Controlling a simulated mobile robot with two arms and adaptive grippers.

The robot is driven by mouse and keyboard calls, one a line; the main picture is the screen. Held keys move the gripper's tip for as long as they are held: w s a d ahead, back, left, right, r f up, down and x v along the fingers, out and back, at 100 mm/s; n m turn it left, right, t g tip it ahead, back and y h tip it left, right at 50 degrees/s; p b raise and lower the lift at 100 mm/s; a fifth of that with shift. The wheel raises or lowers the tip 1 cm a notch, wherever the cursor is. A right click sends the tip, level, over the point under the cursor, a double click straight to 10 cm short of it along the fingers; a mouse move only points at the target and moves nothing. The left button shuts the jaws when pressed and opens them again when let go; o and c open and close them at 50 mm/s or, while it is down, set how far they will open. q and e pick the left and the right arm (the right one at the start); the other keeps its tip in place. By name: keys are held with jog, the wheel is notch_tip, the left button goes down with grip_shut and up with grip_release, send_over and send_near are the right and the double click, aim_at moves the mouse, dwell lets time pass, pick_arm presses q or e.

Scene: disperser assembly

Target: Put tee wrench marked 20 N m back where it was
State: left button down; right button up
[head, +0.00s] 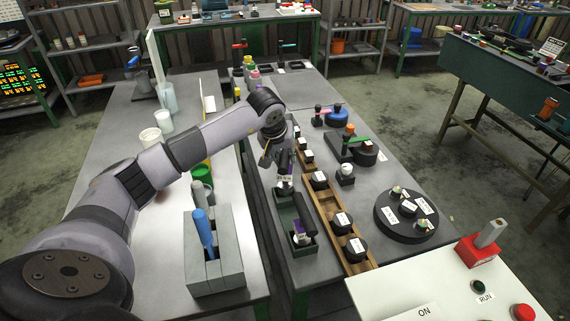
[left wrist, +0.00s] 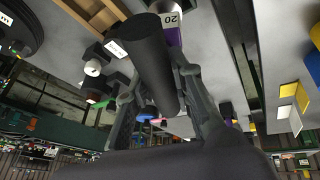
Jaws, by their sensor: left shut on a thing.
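My left gripper (head: 284,180) is shut on the dark handle of the tee wrench marked 20 (left wrist: 152,58). In the left wrist view the thick dark bar lies between the two fingers, with a white label reading 20 and a purple band beyond it. In the head view the gripper is above a narrow green tray (head: 281,222). My right gripper is not in view.
A wooden rack (head: 325,212) with several dark labelled pieces stands right of the tray. A round black turntable (head: 406,217) is farther right. A grey block with a blue-handled tool (head: 202,230) stands left. Other tee-handled tools (head: 240,45) stand at the back.

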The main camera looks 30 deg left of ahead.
pick_arm(q)
notch_tip(320, 180, down, 3)
jog(key=shift+f+p, duration=0.2)
jog(key=shift+p, duration=0.3)
jog(key=shift+f, duration=0.25)
jog(key=c, duration=1.4)
grip_release()
jog(key=shift+f, duration=0.1)
jog(key=shift+s, duration=0.1)
jog(key=shift+r, duration=0.3)
jog(key=b+v, duration=0.2)
jog(key=v, duration=0.8)
jog(key=shift+s+r+b, duration=0.15)
jog(key=shift+r+b, duration=0.1)
jog(key=shift+b, duration=0.1)
jog(key=shift+s+r, duration=0.25)
jog(key=shift+r, duration=0.3)
jog(key=shift+d, duration=0.1)
